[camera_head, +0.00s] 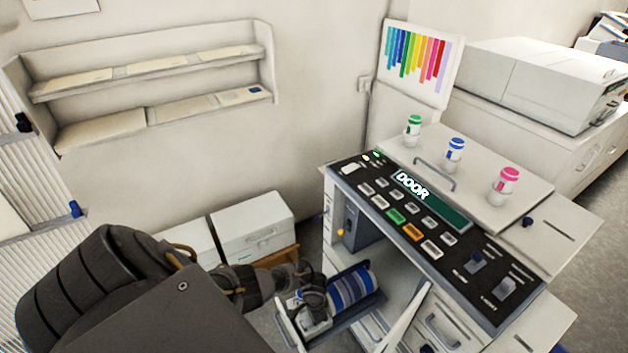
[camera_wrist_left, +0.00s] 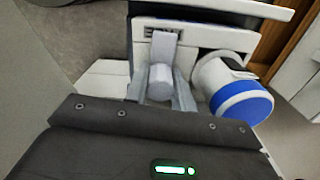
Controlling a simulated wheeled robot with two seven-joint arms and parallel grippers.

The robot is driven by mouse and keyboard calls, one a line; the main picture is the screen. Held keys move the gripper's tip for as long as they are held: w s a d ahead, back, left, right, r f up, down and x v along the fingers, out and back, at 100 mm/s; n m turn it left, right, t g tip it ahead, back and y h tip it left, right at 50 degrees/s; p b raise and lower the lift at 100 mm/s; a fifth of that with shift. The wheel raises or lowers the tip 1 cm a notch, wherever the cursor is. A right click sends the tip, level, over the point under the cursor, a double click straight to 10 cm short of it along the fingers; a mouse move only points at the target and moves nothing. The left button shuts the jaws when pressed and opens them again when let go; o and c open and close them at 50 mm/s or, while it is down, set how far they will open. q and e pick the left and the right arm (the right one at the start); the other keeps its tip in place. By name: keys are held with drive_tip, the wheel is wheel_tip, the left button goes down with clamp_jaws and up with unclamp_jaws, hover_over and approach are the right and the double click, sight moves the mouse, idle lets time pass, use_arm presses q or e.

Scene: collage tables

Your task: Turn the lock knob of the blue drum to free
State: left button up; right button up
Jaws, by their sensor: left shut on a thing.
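The blue drum (camera_head: 350,287) lies in a pulled-out tray at the open front of the machine, with blue and white bands. In the left wrist view the drum (camera_wrist_left: 240,101) is to the right of the fingers. The light grey lock knob (camera_wrist_left: 159,83) sits at the end plate, with a grey lever-like piece above it. My left gripper (camera_head: 312,308) is at the drum's near left end. In the left wrist view the left gripper (camera_wrist_left: 161,90) is shut on the knob, one finger on each side. My right gripper is not in view.
The machine's control panel (camera_head: 410,215) reads "DOOR". Green, blue and pink-capped bottles stand on its top, the blue one (camera_head: 455,149) in the middle. An open white door (camera_head: 405,310) stands right of the drum. White boxes (camera_head: 252,225) stand behind, by the wall.

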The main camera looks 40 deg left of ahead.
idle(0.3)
use_arm(q)
drive_tip(key=o, duration=1)
drive_tip(key=shift+r+p, duration=0.3)
drive_tip(key=shift+r, duration=0.25)
wheel_tip(320, 180, up, 10)
drive_tip(key=p, duration=0.3)
drive_tip(key=shift+f, duration=0.1)
